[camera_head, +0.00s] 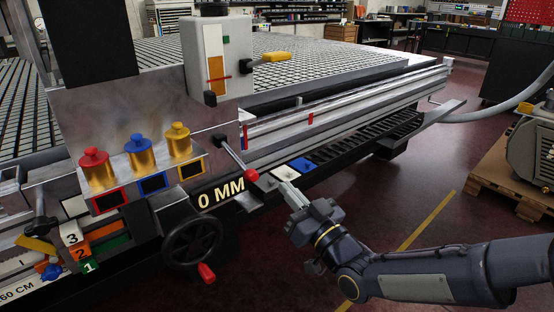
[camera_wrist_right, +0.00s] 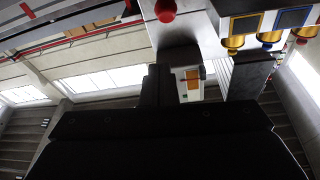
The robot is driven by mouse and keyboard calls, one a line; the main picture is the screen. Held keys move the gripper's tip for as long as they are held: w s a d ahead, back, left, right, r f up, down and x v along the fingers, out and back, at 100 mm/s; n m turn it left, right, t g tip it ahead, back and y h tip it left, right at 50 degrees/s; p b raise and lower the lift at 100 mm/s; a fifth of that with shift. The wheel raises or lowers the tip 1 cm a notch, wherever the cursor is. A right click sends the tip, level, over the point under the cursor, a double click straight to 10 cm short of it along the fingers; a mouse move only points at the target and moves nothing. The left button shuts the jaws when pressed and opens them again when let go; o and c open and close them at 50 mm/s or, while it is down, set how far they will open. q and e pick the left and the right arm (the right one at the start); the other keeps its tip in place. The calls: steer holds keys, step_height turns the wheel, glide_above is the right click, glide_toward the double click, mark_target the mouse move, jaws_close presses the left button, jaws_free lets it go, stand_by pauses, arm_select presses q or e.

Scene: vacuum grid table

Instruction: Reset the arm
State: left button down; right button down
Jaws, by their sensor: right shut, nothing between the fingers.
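My right arm comes in from the right in the head view. Its gripper (camera_head: 284,187) is shut and empty, just right of a lever (camera_head: 232,156) with a red knob (camera_head: 251,175) on the front of the machine. I cannot tell whether the fingertips touch anything there. In the right wrist view the dark gripper (camera_wrist_right: 160,85) points up the middle, and the red knob (camera_wrist_right: 165,10) shows above it, apart from the fingers. My left gripper is not in view.
A handwheel (camera_head: 192,243) and a "0 MM" label (camera_head: 221,195) are left of my gripper. Coloured cylinders (camera_head: 138,155) stand above them. The gridded table (camera_head: 330,62) lies behind. A pallet (camera_head: 510,180) bears a motor at right. Open floor (camera_head: 400,190) lies between.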

steer(key=s+d+f+m+g+h, duration=0.2)
steer(key=s+d+f+g+h, duration=0.15)
steer(key=d+h, duration=0.4)
steer(key=s+d+f+m+g, duration=0.1)
steer(key=s+d+f+g, duration=0.15)
steer(key=s, duration=0.55)
steer(key=s+d+f+m+g, duration=0.2)
steer(key=s+f+g, duration=0.15)
steer(key=s, duration=0.35)
steer(key=s+d+f+m+g, duration=0.1)
steer(key=s+d+f+g, duration=0.15)
steer(key=s, duration=0.55)
step_height(320, 180, up, 33)
steer(key=p, duration=3.4)
